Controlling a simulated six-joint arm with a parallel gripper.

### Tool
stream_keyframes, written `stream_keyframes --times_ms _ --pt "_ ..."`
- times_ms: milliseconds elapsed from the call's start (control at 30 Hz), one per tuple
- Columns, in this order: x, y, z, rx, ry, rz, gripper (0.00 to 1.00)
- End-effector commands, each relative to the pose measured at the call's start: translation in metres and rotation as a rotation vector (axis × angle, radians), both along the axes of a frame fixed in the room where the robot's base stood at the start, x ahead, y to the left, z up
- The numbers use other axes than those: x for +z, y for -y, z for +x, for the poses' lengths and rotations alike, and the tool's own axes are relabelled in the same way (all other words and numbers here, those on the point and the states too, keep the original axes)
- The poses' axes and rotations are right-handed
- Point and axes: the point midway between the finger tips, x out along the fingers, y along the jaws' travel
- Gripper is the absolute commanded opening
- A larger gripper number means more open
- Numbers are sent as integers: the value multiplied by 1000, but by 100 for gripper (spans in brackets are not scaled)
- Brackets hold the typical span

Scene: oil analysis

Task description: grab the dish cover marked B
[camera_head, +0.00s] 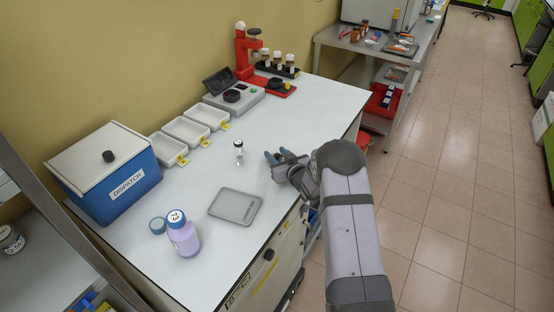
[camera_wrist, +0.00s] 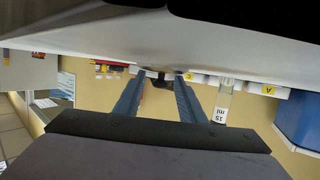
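Three shallow white dishes with yellow tags stand in a row along the wall: the nearest dish (camera_head: 161,149), the middle dish (camera_head: 186,131) and the farthest dish (camera_head: 207,116). In the upside-down wrist view, the tag (camera_wrist: 268,90) nearest the blue box reads A; I cannot read a B on any tag. No cover marked B can be made out. My gripper (camera_head: 278,156) is low over the bench's right side, well apart from the dishes. In the wrist view its fingers (camera_wrist: 160,82) are spread, with nothing held; a dark object shows beyond.
A small vial (camera_head: 239,157) stands between my gripper and the dishes. A grey plate (camera_head: 235,207), purple bottle (camera_head: 184,238) and blue DISPATCH box (camera_head: 125,190) are nearer. A scale (camera_head: 245,104) and red stand (camera_head: 242,60) are farther back.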

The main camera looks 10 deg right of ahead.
Motion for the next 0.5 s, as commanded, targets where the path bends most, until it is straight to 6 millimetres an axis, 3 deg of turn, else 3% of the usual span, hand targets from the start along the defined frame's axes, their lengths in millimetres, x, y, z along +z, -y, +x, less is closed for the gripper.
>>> stream_keyframes --times_ms 33,200,500 --pt "0 0 0 0 0 0 37" --pt "0 0 0 0 0 0 0" --pt "1 0 0 0 1 0 0"
